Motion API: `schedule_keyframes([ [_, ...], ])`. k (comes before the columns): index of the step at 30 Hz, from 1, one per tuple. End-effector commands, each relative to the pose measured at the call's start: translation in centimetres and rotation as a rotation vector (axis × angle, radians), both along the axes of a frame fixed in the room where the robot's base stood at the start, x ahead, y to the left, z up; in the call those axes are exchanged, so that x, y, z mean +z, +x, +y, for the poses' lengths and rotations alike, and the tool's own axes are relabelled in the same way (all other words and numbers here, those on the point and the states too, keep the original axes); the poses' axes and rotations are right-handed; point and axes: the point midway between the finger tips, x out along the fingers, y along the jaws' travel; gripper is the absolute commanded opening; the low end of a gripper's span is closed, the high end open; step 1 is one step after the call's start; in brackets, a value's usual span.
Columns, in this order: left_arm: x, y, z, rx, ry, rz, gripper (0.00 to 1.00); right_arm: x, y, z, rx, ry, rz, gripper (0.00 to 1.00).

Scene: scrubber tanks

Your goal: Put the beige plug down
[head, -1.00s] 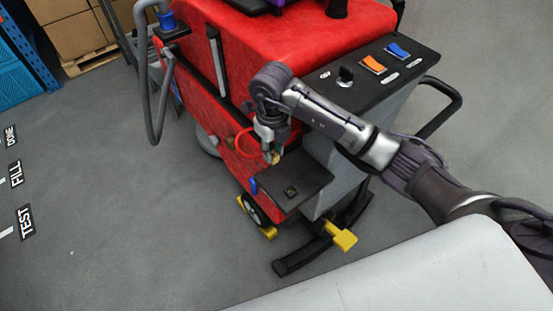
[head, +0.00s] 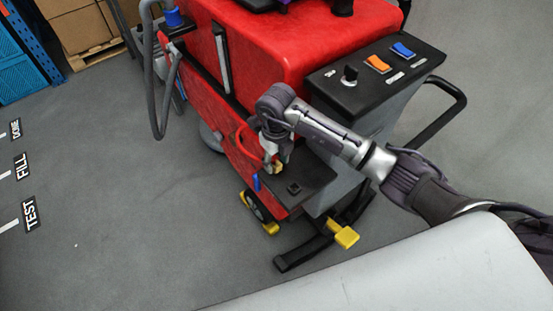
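My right gripper (head: 272,156) points down over the black ledge (head: 309,180) low on the red scrubber's near side. A small beige plug (head: 274,168) shows at its fingertips, low against the ledge's left part. The fingers look closed around the plug; whether it touches the ledge is hard to tell. A red loop (head: 240,140), like a cord, curves out to the left of the gripper. A small dark square fitting (head: 293,188) sits on the ledge to the right of the plug. My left gripper is out of view.
The red scrubber (head: 265,50) fills the upper middle. Its black panel (head: 370,75) carries an orange switch (head: 378,64) and a blue switch (head: 403,50). A blue lever (head: 256,183) stands at the ledge's left edge. A yellow pedal (head: 343,234) is below. Grey floor is clear at left.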

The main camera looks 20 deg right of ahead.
Motion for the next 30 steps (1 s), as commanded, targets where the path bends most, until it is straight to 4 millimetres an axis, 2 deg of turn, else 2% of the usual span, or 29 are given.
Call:
schedule_keyframes([
  [8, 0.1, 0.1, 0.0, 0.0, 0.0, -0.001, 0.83, 0.1, 0.0, 0.0, 0.0, 0.0, 0.0, 0.5],
  [12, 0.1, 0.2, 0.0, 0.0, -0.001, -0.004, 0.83, 0.9, 0.1, 0.0, 0.001, 0.0, -0.002, 0.5],
  [16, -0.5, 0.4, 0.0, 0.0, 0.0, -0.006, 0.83, 3.0, 0.1, 0.0, 0.001, -0.001, -0.007, 0.5],
  [24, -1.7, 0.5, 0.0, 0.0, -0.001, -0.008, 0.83, 8.8, 0.1, 0.0, 0.001, -0.001, -0.004, 0.5],
  [30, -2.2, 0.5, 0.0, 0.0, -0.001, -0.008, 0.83, 11.5, 0.0, 0.0, 0.0, -0.001, -0.001, 0.5],
])
